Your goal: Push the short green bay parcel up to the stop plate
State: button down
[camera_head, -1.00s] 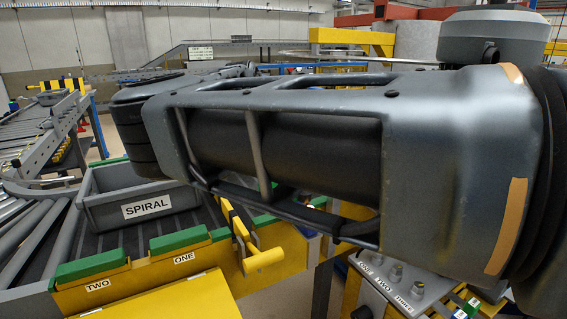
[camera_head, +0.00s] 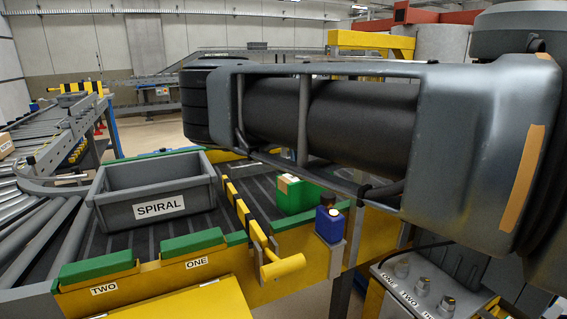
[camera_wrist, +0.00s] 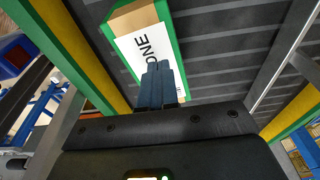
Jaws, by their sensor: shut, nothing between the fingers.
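The short green parcel (camera_head: 297,198) stands on the dark bay bed, partly covered by my arm in the head view. It has green sides and a brown top. In the wrist view, the parcel (camera_wrist: 122,47) shows a white label reading ONE. My gripper (camera_wrist: 159,68) is shut and empty, its fingertips over the label; I cannot tell whether they touch it. A yellow and black striped plate (camera_head: 238,207), seemingly the stop plate, stands left of the parcel, with a gap between them. My gripper is hidden in the head view.
A grey tray marked SPIRAL (camera_head: 150,192) stands left of the striped plate. A yellow handle (camera_head: 283,268) juts out at the front. A blue box (camera_head: 329,224) is on the bay's front edge, and a knob panel (camera_head: 425,288) is at lower right.

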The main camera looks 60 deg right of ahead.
jog(key=s+d, duration=0.2)
jog(key=d, duration=0.1)
jog(key=shift+r, duration=0.1)
jog(key=shift+s+d+f+p, duration=0.15)
jog(key=shift+d+f+p, duration=0.05)
jog(key=shift+d+p, duration=0.15)
jog(key=shift+f, duration=0.7)
